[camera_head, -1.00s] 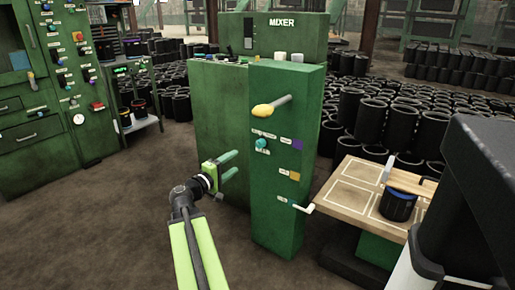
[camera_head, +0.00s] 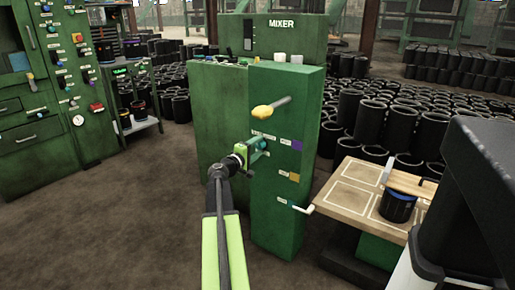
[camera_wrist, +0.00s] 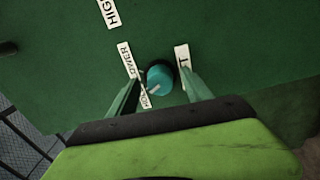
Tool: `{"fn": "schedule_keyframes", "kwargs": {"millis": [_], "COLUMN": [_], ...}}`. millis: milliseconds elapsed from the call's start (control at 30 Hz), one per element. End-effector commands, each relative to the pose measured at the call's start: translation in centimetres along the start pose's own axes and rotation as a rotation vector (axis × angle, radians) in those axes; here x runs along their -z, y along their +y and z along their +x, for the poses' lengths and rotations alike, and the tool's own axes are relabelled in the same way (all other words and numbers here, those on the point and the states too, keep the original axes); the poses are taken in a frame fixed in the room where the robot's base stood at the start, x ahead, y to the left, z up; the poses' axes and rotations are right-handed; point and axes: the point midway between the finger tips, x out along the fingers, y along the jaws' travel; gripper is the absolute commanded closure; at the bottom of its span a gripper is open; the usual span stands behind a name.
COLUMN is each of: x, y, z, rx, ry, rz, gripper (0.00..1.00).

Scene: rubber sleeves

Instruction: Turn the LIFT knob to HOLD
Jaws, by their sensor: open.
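The LIFT knob is a small round teal knob (camera_wrist: 159,78) with a pale pointer mark, on the front of the green mixer column (camera_head: 285,190). In the wrist view, white labels sit around it. One reads LOWER (camera_wrist: 126,59), one starting with HO (camera_wrist: 146,99) is partly hidden, and one at the right (camera_wrist: 183,58) shows a final T. My gripper (camera_wrist: 155,95) is open, with its two fingers on either side of the knob. I cannot tell whether they touch it. In the head view, my gripper (camera_head: 259,146) is at the column's front and mostly covers the knob.
A yellow-ended lever (camera_head: 264,111) sticks out above the knob. A purple part (camera_head: 297,145), an orange part (camera_head: 294,177) and a white crank (camera_head: 301,209) are on the column. A wooden table (camera_head: 352,187) with a black sleeve (camera_head: 397,206) stands at right. Open floor lies left.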

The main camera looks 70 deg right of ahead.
Motion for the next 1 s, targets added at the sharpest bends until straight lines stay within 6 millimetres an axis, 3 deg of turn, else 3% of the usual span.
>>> {"fn": "schedule_keyframes", "kwargs": {"millis": [133, 600, 1000], "x": [0.0, 0.05, 0.08], "y": [0.0, -0.01, -0.01], "z": [-0.05, -0.11, -0.13], "rx": [0.0, 0.0, 0.0], "ry": [0.0, 0.0, 0.001], "rz": [0.0, 0.0, -0.06], "gripper": [0.42, 1.0, 1.0]}}
